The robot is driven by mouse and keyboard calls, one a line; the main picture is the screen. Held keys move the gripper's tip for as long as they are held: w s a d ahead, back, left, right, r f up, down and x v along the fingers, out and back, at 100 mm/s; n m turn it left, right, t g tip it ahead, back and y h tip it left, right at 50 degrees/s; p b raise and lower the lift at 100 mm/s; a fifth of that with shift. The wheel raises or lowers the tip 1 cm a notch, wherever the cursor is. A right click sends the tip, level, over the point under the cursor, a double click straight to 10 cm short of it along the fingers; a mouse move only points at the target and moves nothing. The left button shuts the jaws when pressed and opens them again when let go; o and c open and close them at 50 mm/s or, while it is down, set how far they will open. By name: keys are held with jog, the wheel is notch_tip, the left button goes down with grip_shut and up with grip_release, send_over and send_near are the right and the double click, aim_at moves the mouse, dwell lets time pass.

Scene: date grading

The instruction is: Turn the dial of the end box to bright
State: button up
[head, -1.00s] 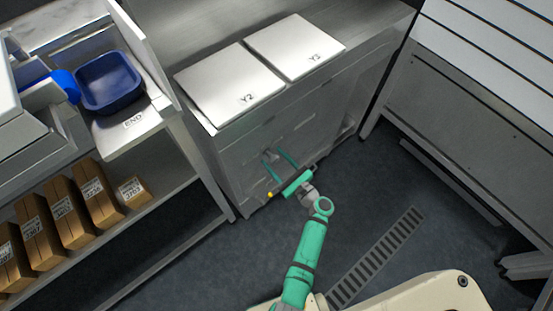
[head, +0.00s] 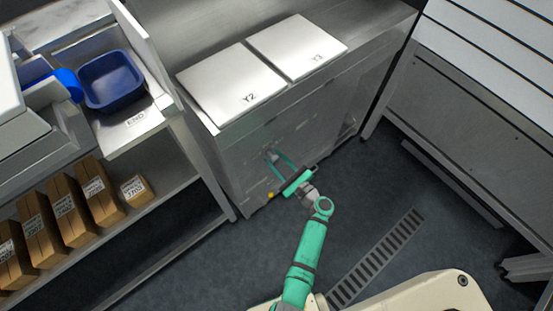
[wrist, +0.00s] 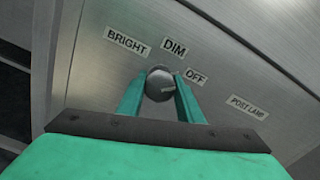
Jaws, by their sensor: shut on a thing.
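A round grey dial (wrist: 159,84) sits on a metal panel (wrist: 100,85) in the wrist view. The labels BRIGHT (wrist: 128,42), DIM (wrist: 174,47) and OFF (wrist: 196,76) arc around it from upper left to right. A pale mark shows on the dial's lower right; I cannot tell clearly which label it matches. My gripper (wrist: 159,88) is shut on the dial, one green finger on each side. In the head view my gripper (head: 271,154) reaches the front of the steel cabinet (head: 235,165) below the Y2 lid; the dial is too small to make out there.
A POST LAMP label (wrist: 247,107) is right of the dial. Lids Y2 (head: 232,84) and Y3 (head: 297,46) lie on the cabinet top. Left, a shelf holds a blue tray (head: 112,84), an END label (head: 136,119) and several cartons (head: 75,208).

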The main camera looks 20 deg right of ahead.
jog(key=n, duration=1.3)
jog(key=shift+d, duration=0.1)
jog(key=n, duration=0.4)
jog(key=shift+n, duration=0.4)
jog(key=n, duration=0.4)
jog(key=shift+n, duration=0.3)
jog(key=o, duration=1)
jog(key=shift+o, duration=0.2)
